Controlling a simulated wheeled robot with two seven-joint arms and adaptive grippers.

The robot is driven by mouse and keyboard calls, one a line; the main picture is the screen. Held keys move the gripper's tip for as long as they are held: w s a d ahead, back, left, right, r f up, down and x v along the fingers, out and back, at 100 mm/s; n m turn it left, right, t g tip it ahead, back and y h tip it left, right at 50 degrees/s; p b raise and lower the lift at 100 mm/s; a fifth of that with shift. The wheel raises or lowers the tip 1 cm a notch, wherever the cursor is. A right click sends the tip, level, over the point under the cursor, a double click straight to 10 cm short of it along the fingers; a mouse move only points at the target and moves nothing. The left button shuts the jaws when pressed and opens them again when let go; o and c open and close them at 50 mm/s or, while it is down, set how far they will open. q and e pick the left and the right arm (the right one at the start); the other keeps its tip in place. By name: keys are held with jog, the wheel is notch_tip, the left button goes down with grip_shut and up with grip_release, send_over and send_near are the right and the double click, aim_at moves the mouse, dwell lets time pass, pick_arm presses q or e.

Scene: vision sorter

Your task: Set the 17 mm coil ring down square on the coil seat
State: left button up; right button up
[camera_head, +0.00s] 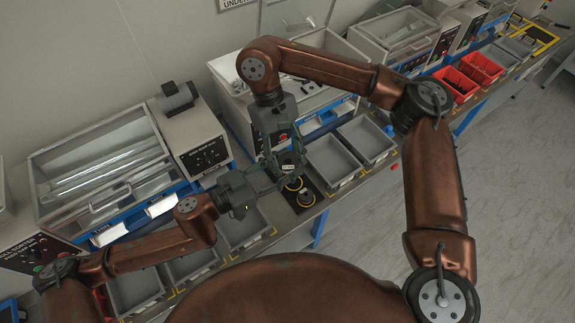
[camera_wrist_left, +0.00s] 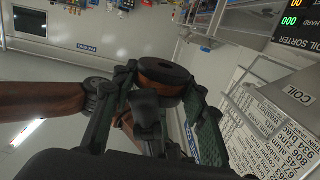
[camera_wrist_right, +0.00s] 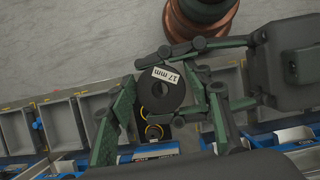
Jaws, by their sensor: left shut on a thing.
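The coil ring is a thick dark ring with a white "17 mm" label (camera_wrist_right: 172,98) in the right wrist view. It also shows between the left fingertips in the left wrist view (camera_wrist_left: 160,70) and small in the head view (camera_head: 288,160). My left gripper (camera_head: 268,180) comes from the left and is shut on the ring, above the bench. My right gripper (camera_wrist_right: 168,105) reaches down from above with its fingers apart, one on either side of the ring. Below is a black plate (camera_head: 317,203) with yellow-ringed round spots, partly hidden by the ring and grippers; I cannot tell which spot is the coil seat.
Grey bins (camera_head: 332,160) stand right of the black plate, and another grey bin (camera_head: 243,228) stands to its left. Red bins (camera_head: 456,85) are farther right. Sorter machines (camera_head: 98,165) line the wall behind. Both arms crowd the space over the plate.

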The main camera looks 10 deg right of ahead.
pick_arm(q)
jog(key=shift+s, duration=0.15)
pick_arm(e)
jog(key=o, duration=0.3)
